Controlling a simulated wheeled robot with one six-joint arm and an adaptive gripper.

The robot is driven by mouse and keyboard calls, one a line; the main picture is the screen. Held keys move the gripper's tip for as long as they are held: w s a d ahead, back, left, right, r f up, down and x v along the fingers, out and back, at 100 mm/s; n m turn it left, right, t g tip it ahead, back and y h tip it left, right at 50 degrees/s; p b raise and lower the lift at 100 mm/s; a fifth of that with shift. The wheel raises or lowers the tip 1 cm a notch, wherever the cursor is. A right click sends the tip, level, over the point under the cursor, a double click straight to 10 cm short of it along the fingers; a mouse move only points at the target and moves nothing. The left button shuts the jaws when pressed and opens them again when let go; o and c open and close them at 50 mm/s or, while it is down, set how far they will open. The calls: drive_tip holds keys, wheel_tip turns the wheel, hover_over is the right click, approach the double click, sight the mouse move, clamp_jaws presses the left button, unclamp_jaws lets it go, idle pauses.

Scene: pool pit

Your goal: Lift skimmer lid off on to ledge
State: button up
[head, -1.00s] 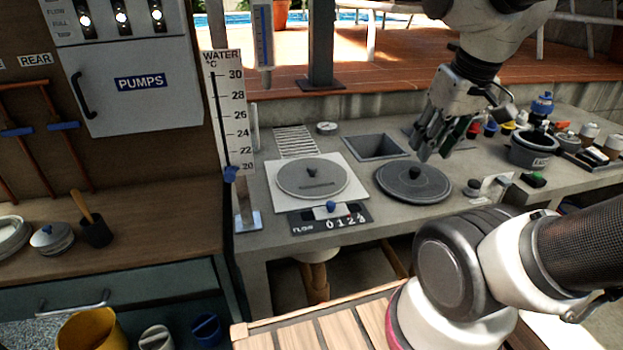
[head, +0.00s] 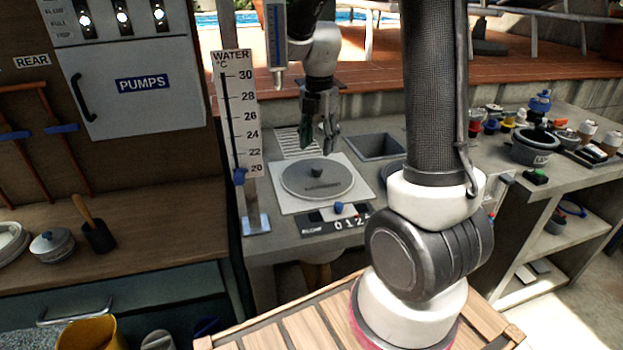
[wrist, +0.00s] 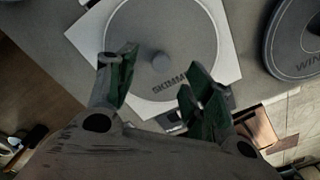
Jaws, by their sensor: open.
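The skimmer lid (head: 317,183) is a round grey disc with a dark knob (head: 316,171) at its centre. It lies flat on a white square plate (head: 286,202) on the grey ledge. My gripper (head: 318,150) points down above the lid, apart from it. In the wrist view my gripper (wrist: 158,85) is open and empty, with green-padded fingers spread either side of the knob's line. The knob (wrist: 160,63) and part of the lettering "SKIMM" (wrist: 170,83) show there between the fingers.
A second dark round lid (wrist: 297,40) lies to the right, mostly hidden behind my arm in the head view. A square opening (head: 379,146) is behind it. The numbered flow counter (head: 335,217) sits in front, and the water thermometer board (head: 238,115) stands upright at left.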

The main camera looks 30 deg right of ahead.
sight(317, 167)
drive_tip(key=shift+f, duration=0.3)
drive_tip(key=shift+n, duration=0.3)
drive_tip(key=f, duration=0.7)
drive_tip(key=shift+s+a+f, duration=0.15)
drive_tip(key=shift+s+a, duration=0.15)
drive_tip(key=shift+s, duration=0.1)
clamp_jaws()
